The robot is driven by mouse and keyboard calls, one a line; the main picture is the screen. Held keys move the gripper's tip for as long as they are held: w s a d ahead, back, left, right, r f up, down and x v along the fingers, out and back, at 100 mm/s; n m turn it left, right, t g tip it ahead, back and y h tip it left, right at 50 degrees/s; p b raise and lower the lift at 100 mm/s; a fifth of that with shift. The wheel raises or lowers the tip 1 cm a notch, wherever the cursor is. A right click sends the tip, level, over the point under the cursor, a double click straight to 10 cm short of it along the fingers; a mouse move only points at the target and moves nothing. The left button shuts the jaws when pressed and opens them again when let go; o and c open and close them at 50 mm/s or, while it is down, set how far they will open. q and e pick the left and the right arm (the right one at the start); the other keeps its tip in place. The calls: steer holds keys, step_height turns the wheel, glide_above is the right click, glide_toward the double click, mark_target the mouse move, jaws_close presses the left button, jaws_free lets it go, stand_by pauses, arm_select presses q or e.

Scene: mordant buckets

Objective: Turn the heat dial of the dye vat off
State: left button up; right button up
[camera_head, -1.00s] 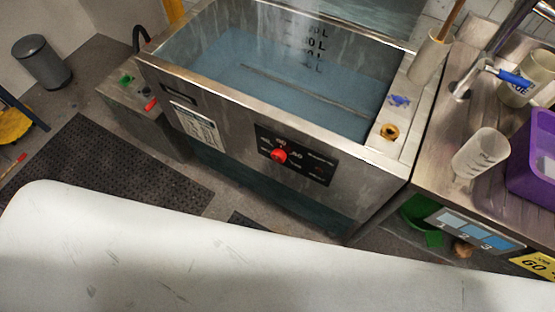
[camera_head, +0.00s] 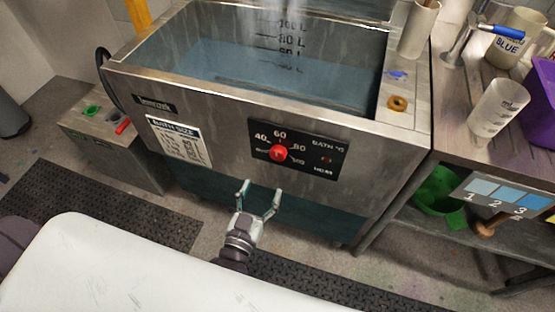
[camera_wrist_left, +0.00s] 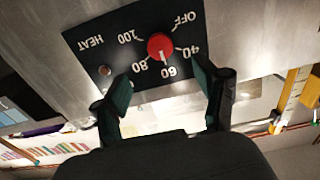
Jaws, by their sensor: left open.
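The dye vat (camera_head: 215,128) is a steel tank of blue liquid with a black dial panel (camera_head: 318,149) on its front. The red heat dial (camera_head: 278,153) sits on this panel. In the left wrist view, which sees the panel upside down, the dial (camera_wrist_left: 160,46) has its white mark towards 60, away from OFF. My left gripper (camera_head: 259,191) is open and empty, just below and in front of the panel. In the left wrist view its fingers (camera_wrist_left: 163,86) are spread on either side of the line to the dial, apart from it. My right gripper is not in view.
A bath size sheet (camera_head: 180,140) is on the vat front, left of the panel. A low box (camera_head: 118,150) stands left of the vat. A bench (camera_head: 455,135) with a beaker (camera_head: 498,105) and purple bin (camera_head: 543,105) adjoins on the right. The floor before the vat has dark mats.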

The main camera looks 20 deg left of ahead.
mark_target(277, 157)
arm_select(q)
steer(key=w, duration=1)
steer(key=shift+d, duration=0.2)
steer(key=shift+w, duration=0.5)
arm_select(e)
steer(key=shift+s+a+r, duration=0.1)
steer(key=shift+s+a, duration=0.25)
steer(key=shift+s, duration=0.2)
arm_select(q)
steer(key=c, duration=1.1)
steer(key=shift+c, duration=0.2)
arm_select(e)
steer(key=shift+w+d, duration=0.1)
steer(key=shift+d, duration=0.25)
